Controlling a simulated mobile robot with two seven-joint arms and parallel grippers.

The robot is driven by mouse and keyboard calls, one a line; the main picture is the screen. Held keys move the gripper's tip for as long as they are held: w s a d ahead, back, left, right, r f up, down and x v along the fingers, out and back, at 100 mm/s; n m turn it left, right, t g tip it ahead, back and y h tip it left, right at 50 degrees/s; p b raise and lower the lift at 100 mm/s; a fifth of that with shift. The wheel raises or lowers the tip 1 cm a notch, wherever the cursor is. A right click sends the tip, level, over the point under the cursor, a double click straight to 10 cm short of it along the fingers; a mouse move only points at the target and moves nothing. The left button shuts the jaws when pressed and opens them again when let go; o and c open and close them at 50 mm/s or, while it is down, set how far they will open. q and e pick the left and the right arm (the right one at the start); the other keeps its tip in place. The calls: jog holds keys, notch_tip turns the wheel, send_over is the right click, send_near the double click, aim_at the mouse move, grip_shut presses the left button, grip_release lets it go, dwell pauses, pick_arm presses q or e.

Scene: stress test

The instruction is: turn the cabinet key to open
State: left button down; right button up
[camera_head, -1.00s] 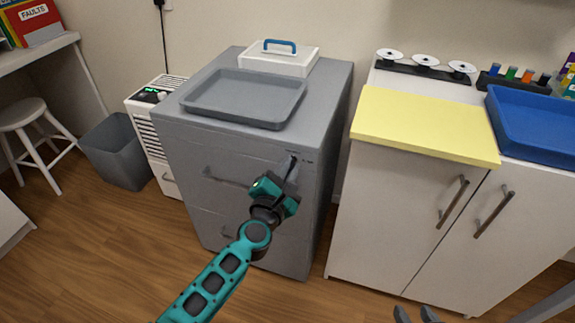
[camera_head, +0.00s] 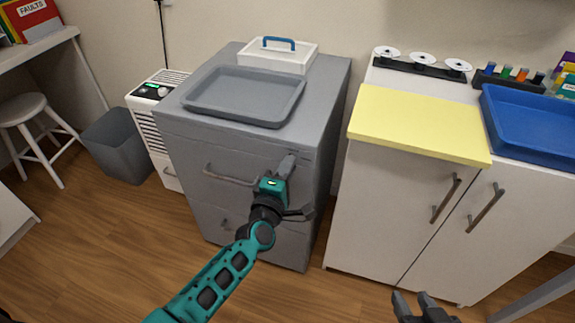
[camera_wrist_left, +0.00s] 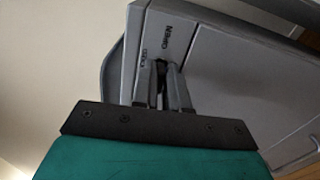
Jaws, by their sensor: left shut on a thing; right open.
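The grey cabinet (camera_head: 235,152) stands in the middle of the head view, its drawers closed. My left gripper (camera_head: 288,162) is at the upper right of its front face, by the lock. In the left wrist view its two fingers (camera_wrist_left: 160,72) are close together with a small dark part between them. The cabinet key itself is mostly hidden by the fingers, so its angle cannot be made out. A printed label reading "OPEN" (camera_wrist_left: 174,38) shows beside the fingertips on the cabinet (camera_wrist_left: 225,85). My right gripper (camera_head: 415,300) is open and empty at the lower edge, in front of the white cupboard.
A grey tray (camera_head: 200,102) and a white box with a blue handle (camera_head: 265,58) lie on the cabinet. A white cupboard (camera_head: 375,215) stands to the right, with a yellow board (camera_head: 415,125) and a blue tray (camera_head: 530,135) on top. A grey bin (camera_head: 115,150) stands left.

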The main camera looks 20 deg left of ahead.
pick_arm(q)
jog(key=shift+m, duration=0.4)
jog(key=c, duration=1.2)
grip_release()
jog(key=shift+c, duration=0.2)
jog(key=s+p, duration=0.1)
jog(key=s, duration=1.2)
jog(key=shift+a+p, duration=0.2)
jog(key=shift+p, duration=0.2)
